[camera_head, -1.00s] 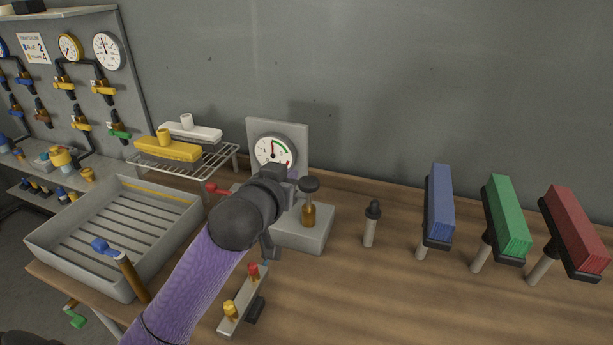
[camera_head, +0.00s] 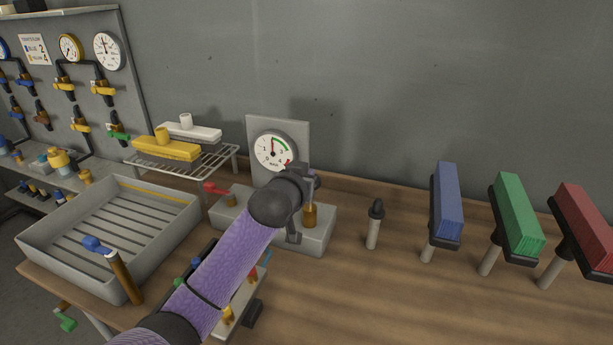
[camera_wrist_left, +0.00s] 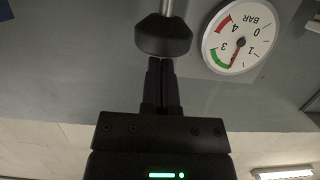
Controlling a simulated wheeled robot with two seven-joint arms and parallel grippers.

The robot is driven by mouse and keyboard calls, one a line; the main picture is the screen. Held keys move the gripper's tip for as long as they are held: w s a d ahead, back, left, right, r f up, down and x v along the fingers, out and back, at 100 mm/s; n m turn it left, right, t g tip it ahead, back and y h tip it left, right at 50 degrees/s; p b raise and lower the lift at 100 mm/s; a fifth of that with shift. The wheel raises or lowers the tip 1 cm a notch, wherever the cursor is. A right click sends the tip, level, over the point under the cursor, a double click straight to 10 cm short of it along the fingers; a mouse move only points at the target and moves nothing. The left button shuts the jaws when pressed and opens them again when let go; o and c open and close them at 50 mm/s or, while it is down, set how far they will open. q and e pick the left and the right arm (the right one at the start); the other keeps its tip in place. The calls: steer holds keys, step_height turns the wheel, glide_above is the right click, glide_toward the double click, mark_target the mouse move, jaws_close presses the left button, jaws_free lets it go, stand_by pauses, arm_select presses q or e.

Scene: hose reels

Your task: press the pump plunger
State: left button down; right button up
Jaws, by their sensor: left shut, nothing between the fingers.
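The pump is a grey block (camera_head: 232,222) on the wooden bench, with a brass plunger collar (camera_head: 310,214) on its right part. My left gripper (camera_head: 311,178) is over the collar and hides the plunger's black knob in the head view. In the left wrist view, which is upside down, the black knob (camera_wrist_left: 163,36) lies right at the fingertips of my shut, empty left gripper (camera_wrist_left: 161,63). I cannot tell whether they touch. The round pressure gauge (camera_head: 275,150) stands behind the pump; it also shows in the wrist view (camera_wrist_left: 240,38). My right gripper is not in view.
A red lever (camera_head: 217,188) is at the pump's left. A grey slotted tray (camera_head: 62,262) and a wire rack (camera_head: 205,165) with brushes stand left. A small black-topped post (camera_head: 373,228) and blue (camera_head: 446,200), green and red blocks on posts stand right. The front right bench is clear.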

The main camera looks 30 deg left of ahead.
arm_select(q)
steer(key=shift+f, duration=0.1)
step_height(320, 180, down, 5)
steer(key=shift+r+b, duration=0.15)
steer(key=shift+b, duration=0.95)
steer(key=shift+r, duration=0.2)
step_height(320, 180, up, 6)
steer(key=p, duration=0.6)
steer(key=shift+f, duration=0.25)
steer(key=f+p+v, duration=0.1)
steer(key=f+v, duration=0.1)
steer(key=v, duration=0.7)
steer(key=shift+s+r, duration=0.35)
steer(key=shift+s, duration=0.15)
steer(key=shift+d, duration=0.1)
